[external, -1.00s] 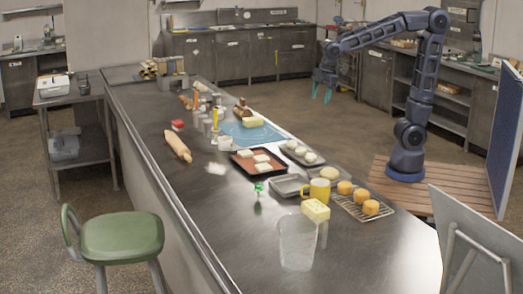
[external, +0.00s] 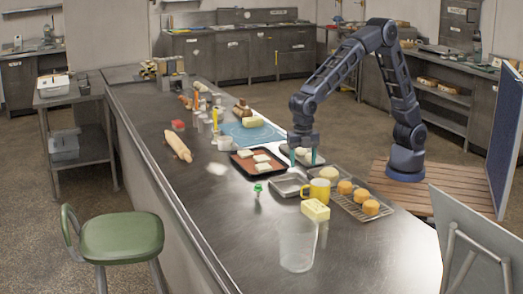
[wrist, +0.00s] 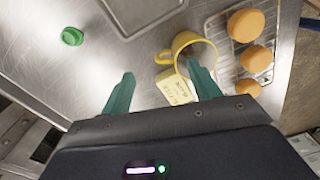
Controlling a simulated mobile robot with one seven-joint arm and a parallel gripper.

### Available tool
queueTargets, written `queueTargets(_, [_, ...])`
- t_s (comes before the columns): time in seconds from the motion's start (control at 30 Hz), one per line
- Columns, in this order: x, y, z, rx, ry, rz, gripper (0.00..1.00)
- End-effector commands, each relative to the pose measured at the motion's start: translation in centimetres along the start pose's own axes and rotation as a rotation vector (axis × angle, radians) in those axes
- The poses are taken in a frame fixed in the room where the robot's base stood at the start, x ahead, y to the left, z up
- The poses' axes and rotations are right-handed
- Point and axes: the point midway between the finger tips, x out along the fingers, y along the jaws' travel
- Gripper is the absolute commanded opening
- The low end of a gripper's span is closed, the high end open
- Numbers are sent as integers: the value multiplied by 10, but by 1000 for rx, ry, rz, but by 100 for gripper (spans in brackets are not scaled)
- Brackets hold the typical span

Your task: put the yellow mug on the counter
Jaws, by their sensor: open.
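The yellow mug (external: 319,191) stands on the steel counter (external: 250,245), between a grey tray and a wire rack. In the wrist view the mug (wrist: 185,53) shows ahead of my fingers, its opening visible and its handle toward the left. A pale yellow labelled block (external: 315,210) sits close beside it and shows in the wrist view (wrist: 177,90) near the right finger. My gripper (external: 303,157) is open and empty above the trays, behind the mug in the external view. Its two green fingers (wrist: 161,75) are spread apart in the wrist view.
The empty grey tray (external: 279,188) lies left of the mug. The wire rack (external: 353,207) with orange round cakes is at its right. A small green object (external: 258,189) and a clear container (external: 296,246) stand nearer the front. The counter's front right is clear.

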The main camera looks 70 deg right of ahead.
Motion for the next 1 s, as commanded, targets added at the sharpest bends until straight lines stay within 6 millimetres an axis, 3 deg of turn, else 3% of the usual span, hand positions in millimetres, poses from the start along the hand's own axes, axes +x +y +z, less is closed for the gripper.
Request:
queueTargets(0.1, [11,1,-19,-51,-2,-11,62])
queueTargets(0.2, [16,1,-25,-66,-2,-14,62])
queueTargets(0.6, [63,0,-24,-66,-3,-16,62])
queueTargets(0.87, [79,-1,-23,-66,-3,-16,62])
queueTargets(1.0, [96,-4,-22,-67,-4,-16,62])
